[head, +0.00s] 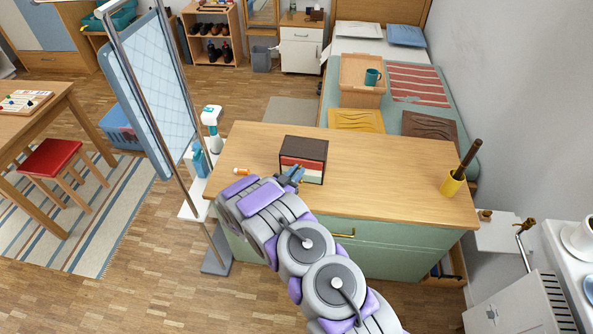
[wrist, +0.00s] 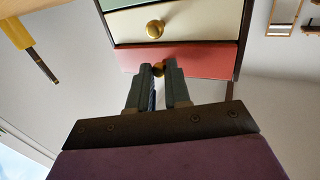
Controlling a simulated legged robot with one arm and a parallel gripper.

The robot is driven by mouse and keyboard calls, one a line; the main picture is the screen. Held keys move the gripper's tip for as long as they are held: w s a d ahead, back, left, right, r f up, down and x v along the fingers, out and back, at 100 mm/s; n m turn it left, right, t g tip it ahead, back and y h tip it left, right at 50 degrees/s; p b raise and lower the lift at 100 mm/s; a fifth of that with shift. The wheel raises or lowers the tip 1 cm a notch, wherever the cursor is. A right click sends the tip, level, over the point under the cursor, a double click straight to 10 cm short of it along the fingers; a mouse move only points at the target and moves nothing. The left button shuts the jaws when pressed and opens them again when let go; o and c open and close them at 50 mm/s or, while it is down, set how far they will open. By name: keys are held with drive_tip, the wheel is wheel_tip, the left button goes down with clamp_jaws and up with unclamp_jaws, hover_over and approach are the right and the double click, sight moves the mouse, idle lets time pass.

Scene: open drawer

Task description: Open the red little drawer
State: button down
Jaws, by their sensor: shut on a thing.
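A small dark brown drawer box (head: 304,148) stands on the wooden top of the green cabinet. Its red little drawer (head: 308,163) is the upper one in the head view. In the wrist view, which looks upside down, the red drawer (wrist: 205,58) shows below a cream drawer (wrist: 190,24) with a brass knob. My gripper (head: 297,174) is in front of the box. In the wrist view, my gripper (wrist: 161,72) is shut on the red drawer's brass knob (wrist: 158,69), mostly hidden between the fingers. I cannot tell whether the red drawer stands out from the box.
The green cabinet's wooden top (head: 390,180) is clear right of the box up to a yellow cup (head: 452,184) holding a brown stick. A tall metal-framed panel (head: 150,90) stands left of the cabinet.

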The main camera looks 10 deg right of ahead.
drive_tip(key=s, duration=0.1)
drive_tip(key=s+a+p, duration=0.1)
drive_tip(key=s, duration=0.1)
drive_tip(key=shift+s+a, duration=0.3)
drive_tip(key=shift+s, duration=0.05)
drive_tip(key=c, duration=1.4)
unclamp_jaws()
drive_tip(key=shift+o, duration=0.2)
drive_tip(key=p+v, duration=0.3)
drive_tip(key=v, duration=1.4)
drive_tip(key=shift+a+r, duration=0.1)
drive_tip(key=shift+a, duration=0.05)
